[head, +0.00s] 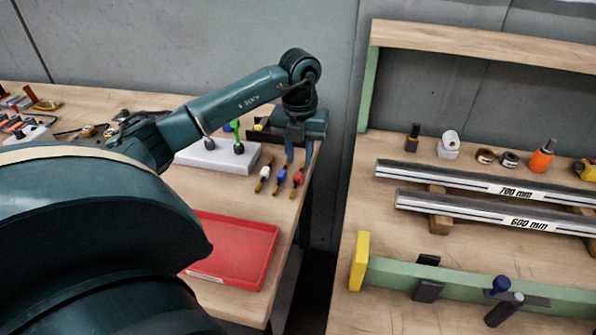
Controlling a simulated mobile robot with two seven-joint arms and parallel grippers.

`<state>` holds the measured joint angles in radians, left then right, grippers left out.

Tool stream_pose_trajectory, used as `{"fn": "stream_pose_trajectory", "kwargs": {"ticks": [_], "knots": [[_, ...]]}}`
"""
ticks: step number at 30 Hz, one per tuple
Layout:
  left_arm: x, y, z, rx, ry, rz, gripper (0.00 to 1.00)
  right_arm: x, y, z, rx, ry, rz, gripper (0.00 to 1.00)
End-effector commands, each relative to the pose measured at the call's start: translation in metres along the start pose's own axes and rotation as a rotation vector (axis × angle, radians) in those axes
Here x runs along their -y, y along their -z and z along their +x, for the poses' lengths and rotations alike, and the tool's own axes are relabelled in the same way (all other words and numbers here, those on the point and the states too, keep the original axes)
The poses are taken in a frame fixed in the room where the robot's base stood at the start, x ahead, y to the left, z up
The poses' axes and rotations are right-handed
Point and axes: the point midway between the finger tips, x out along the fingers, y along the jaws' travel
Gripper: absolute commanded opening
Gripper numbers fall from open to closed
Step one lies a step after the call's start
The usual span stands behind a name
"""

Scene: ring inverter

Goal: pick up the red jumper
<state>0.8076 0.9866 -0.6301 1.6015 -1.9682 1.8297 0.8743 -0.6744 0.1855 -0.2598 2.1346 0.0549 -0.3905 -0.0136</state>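The red jumper (297,178) lies near the right edge of the left workbench. It is the rightmost of three similar jumpers lying side by side. The blue jumper (281,175) is just left of it, and the white jumper (265,172) is further left. My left gripper (299,159) points down at the bench's right edge, just behind the red jumper in the picture. Its two fingers are apart with nothing seen between them. Whether they touch the jumper or hover above it, I cannot tell. My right gripper is not in view.
A red tray (250,252) sits in front of the jumpers. A pale block (215,157) with green and dark knobs stands to their left. A second bench (390,270) on the right, across a gap, holds metal rails (470,182) and small items.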

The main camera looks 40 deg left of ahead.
Motion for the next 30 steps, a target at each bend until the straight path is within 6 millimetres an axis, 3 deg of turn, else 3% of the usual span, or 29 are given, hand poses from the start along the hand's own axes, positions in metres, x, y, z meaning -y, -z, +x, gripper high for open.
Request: {"fn": "stream_pose_trajectory", "kwargs": {"ticks": [10,20,30], "knots": [[-0.003,0.002,0.045,-0.003,0.001,0.000,0.27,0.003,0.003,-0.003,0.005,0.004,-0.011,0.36],[-0.003,0.002,0.052,0.000,0.000,0.000,0.27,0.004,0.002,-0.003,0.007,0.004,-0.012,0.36],[-0.003,0.002,0.052,0.000,0.000,0.000,0.00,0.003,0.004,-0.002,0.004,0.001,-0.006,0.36]]}}
